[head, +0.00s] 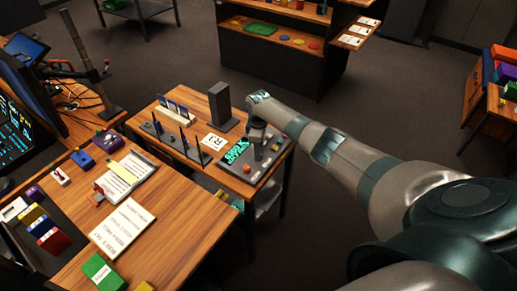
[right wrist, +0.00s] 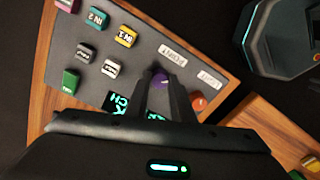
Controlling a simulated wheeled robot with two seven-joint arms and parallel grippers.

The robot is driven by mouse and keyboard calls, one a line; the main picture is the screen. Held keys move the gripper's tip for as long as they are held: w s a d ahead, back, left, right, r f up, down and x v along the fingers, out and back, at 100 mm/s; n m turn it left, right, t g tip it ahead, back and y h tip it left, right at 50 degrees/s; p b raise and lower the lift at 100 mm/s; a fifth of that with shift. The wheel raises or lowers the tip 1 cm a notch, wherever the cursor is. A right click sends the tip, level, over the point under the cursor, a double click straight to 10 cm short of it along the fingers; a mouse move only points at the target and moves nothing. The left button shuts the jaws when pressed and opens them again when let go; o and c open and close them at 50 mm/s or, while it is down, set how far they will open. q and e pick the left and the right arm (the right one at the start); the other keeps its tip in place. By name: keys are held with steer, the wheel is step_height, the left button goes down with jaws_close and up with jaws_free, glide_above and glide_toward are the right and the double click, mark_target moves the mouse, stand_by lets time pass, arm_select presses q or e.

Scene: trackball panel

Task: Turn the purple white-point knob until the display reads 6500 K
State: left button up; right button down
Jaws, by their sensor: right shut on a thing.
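The grey control panel (head: 262,172) sits on the small wooden table at the centre of the head view. My right gripper (head: 257,143) reaches down onto it from the right. In the right wrist view, the purple knob (right wrist: 160,79) shows between the two fingers of my right gripper (right wrist: 162,76), which is shut on it. The fingers hide part of the knob. The display (head: 236,151) glows green on the panel; it also shows in the right wrist view (right wrist: 117,103), partly covered by my gripper. Its reading is not legible. My left gripper is not in view.
An orange ball (right wrist: 199,103) sits close beside the right finger. Several coloured buttons (right wrist: 97,17) lie on the panel's other side. A dark grey upright block (head: 220,104) and thin dark posts (head: 184,135) stand on the same table. A desk with notebooks (head: 122,226) is at left.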

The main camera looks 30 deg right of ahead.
steer(key=m+p, duration=0.2)
steer(key=m, duration=0.2)
steer(key=shift+r, duration=0.15)
steer(key=shift+m+p, duration=0.4)
steer(key=shift+m, duration=1)
steer(key=shift+w, duration=0.1)
steer(key=c, duration=1.5)
jaws_free()
steer(key=shift+c, duration=0.2)
steer(key=shift+r, duration=0.55)
step_height(320, 180, up, 16)
steer(key=b, duration=0.3)
